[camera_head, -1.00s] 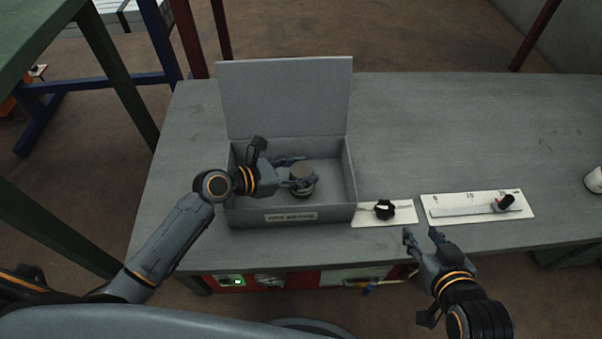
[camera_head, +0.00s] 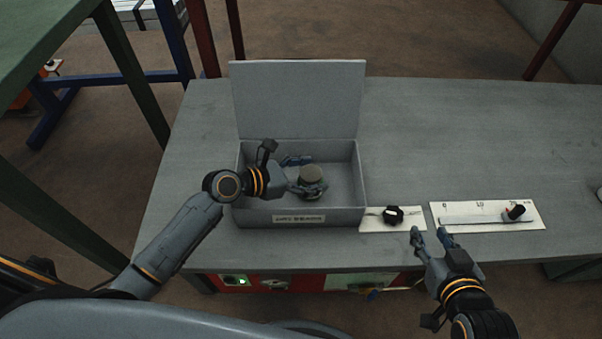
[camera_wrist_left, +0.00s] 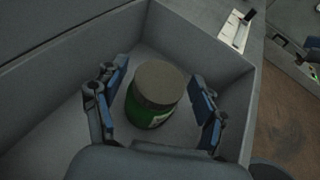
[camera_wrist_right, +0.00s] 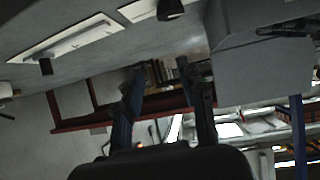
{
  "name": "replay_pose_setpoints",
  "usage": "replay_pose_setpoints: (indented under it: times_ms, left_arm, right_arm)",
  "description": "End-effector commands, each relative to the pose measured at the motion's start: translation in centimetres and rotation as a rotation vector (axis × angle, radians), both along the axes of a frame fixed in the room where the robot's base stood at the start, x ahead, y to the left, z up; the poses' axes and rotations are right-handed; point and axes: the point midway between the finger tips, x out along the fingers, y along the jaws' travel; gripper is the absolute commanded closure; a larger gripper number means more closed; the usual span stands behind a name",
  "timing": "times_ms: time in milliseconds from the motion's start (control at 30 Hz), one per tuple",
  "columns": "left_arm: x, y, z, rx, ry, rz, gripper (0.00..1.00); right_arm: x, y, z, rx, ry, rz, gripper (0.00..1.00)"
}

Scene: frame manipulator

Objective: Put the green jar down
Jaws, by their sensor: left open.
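The green jar (camera_wrist_left: 152,97) has a grey lid and a pale label, and stands inside the open grey box (camera_head: 300,217). In the head view the jar (camera_head: 311,175) shows mostly its lid. My left gripper (camera_head: 302,175) is inside the box with its fingers on either side of the jar. In the left wrist view the left gripper (camera_wrist_left: 158,100) is open, with a visible gap between each finger and the jar.
The box lid (camera_head: 298,100) stands upright at the back. Right of the box are a panel with a black knob (camera_head: 393,214) and a slider panel (camera_head: 486,218). The table (camera_head: 450,130) behind them is clear.

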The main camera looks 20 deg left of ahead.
Motion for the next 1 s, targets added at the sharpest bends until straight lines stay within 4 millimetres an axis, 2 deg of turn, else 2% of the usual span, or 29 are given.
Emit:
replay_pose_setpoints:
  times_ms: [167, 400, 700, 833, 1000]
  left_arm:
    - [-1.0, 1.2, 0.7, 0.001, 0.002, 0.001, 0.29]
    - [-3.7, 4.1, 2.4, 0.002, 0.002, -0.001, 0.29]
    - [-6.7, 7.4, 4.2, 0.001, 0.002, -0.001, 0.29]
    - [-7.2, 8.0, 4.6, -0.001, 0.001, -0.001, 0.29]
    - [-7.4, 8.3, 4.7, 0.000, -0.001, -0.001, 0.29]
  right_arm:
    - [-1.4, -0.6, -1.2, -0.023, 0.100, -0.007, 0.60]
    - [-5.9, -2.2, -4.2, -0.081, 0.365, -0.027, 0.60]
    - [-11.0, -3.9, -6.2, -0.134, 0.619, -0.046, 0.60]
    - [-12.1, -4.1, -6.5, -0.143, 0.667, -0.050, 0.60]
    - [-12.4, -4.3, -6.6, -0.147, 0.683, -0.051, 0.60]
